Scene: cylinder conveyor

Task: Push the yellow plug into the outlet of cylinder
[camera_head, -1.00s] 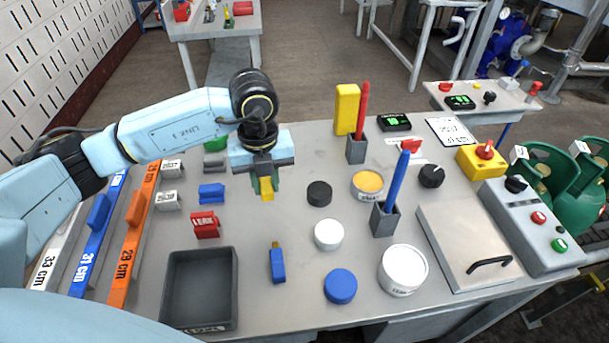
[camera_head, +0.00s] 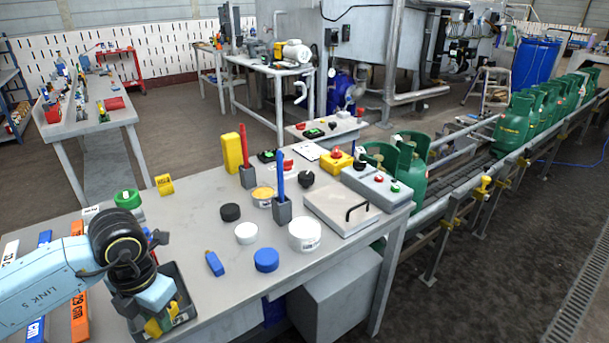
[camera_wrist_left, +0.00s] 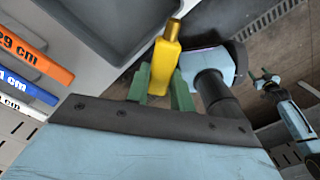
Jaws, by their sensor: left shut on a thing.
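My left gripper (camera_head: 158,322) is low at the left in the head view, over the dark grey tray (camera_head: 184,292) on the table. It is shut on the yellow plug (camera_wrist_left: 164,66), which sticks out between the green fingers in the left wrist view. In the head view the plug is partly hidden by the gripper. Green cylinders (camera_head: 518,124) stand in a row on the conveyor at the right, far from the plug. Their outlets are too small to make out. A light blue arm at the right of the wrist view ends in a small gripper (camera_wrist_left: 268,82), seemingly my right one; its jaws are unclear.
The table (camera_head: 200,235) holds a yellow block (camera_head: 232,152), a blue peg (camera_head: 281,175) in a grey holder, round caps, a white tub (camera_head: 304,234) and a control box (camera_head: 377,187). Two green cylinders (camera_head: 411,157) stand behind the box. Dark floor is clear at the lower right.

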